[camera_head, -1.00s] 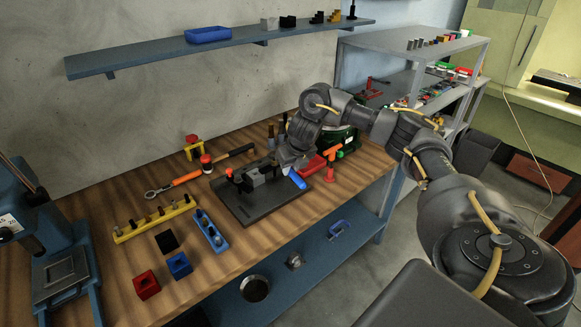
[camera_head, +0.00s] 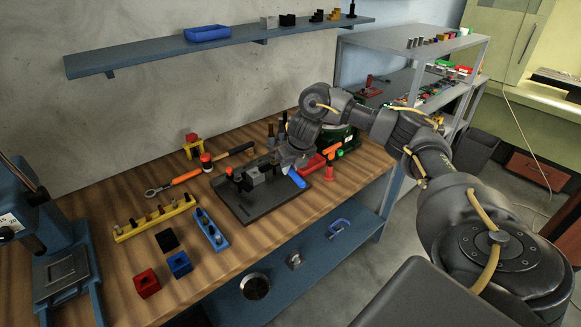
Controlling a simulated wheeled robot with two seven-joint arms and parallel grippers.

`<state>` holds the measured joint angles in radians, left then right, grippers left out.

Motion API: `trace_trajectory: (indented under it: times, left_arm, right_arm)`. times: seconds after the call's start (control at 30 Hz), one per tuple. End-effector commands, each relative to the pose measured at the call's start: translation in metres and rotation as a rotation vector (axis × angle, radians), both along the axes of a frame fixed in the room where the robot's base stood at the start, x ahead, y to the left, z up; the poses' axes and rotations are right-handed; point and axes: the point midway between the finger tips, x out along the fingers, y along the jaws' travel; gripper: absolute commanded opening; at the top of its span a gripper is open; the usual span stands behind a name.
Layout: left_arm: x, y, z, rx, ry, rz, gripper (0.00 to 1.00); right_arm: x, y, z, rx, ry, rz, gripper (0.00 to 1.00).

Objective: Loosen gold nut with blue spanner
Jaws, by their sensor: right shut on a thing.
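My right gripper (camera_head: 284,164) reaches in from the right, over the right side of a dark plate (camera_head: 249,214) with a dark block fixture (camera_head: 257,176) on it. It is shut on the blue spanner (camera_head: 297,179), whose blue handle sticks out below and to the right of the gripper. The spanner's head is hidden by the gripper and fixture. I cannot make out the gold nut; it is too small or hidden there. My left gripper is not in view.
A yellow rack (camera_head: 155,221), a blue rack (camera_head: 210,230) and small red, blue and black blocks stand in front. A red-orange tool (camera_head: 330,167) stands right of the plate.

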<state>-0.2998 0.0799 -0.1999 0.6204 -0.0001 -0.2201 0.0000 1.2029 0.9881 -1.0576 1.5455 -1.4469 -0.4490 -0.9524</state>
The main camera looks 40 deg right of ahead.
Motion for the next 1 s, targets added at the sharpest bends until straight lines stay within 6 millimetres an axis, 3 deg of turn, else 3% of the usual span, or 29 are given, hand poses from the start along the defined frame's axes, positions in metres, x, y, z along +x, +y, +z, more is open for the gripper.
trace_trajectory:
  times: [1.0]
  left_arm:
    - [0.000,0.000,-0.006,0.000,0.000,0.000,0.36]
  right_arm:
    - [0.000,0.000,-0.011,0.001,-0.001,0.000,0.00]
